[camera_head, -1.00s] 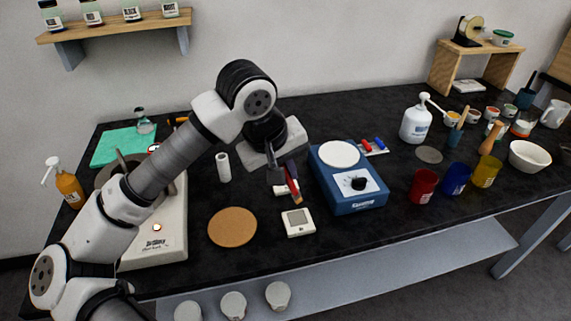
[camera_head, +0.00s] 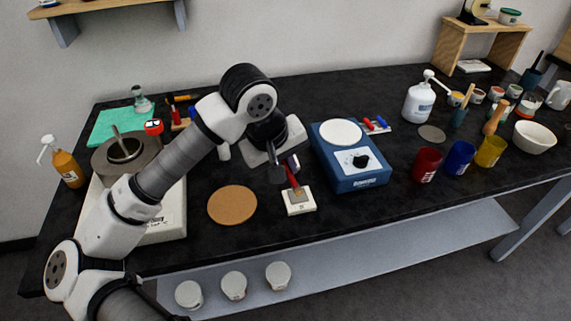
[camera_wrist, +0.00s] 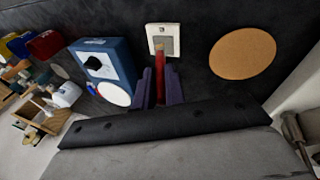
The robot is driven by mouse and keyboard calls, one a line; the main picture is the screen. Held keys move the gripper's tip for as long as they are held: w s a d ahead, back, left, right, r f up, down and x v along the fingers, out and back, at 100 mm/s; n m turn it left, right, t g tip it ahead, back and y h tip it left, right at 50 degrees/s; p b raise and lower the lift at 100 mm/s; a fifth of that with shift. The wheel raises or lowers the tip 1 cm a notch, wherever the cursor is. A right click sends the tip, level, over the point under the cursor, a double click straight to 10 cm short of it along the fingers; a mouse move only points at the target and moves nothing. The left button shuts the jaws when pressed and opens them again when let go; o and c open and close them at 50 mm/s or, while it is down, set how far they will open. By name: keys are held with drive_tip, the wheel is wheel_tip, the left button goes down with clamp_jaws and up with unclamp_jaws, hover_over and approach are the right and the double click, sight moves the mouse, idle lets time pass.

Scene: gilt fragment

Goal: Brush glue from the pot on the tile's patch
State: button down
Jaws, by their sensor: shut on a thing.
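My gripper (camera_head: 284,170) is shut on a brush with a red handle (camera_head: 292,177). In the wrist view, the red handle (camera_wrist: 161,88) stands between the two purple fingers of my gripper (camera_wrist: 160,84). The small white tile (camera_head: 299,208) lies on the black bench, and its grey patch shows in the wrist view (camera_wrist: 172,47). The tan brush tip (camera_wrist: 160,45) is over the patch; I cannot tell whether it touches. No pot is clearly marked as glue. A metal pot (camera_head: 125,149) with a stick in it stands at the left.
A round cork mat (camera_head: 232,205) lies left of the tile. A blue hot plate (camera_head: 350,178) stands close on its right. Red, blue and yellow cups (camera_head: 459,158) are farther right. The bench's front edge is just below the tile.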

drive_tip(key=shift+f+b, duration=0.95)
drive_tip(key=shift+b, duration=0.4)
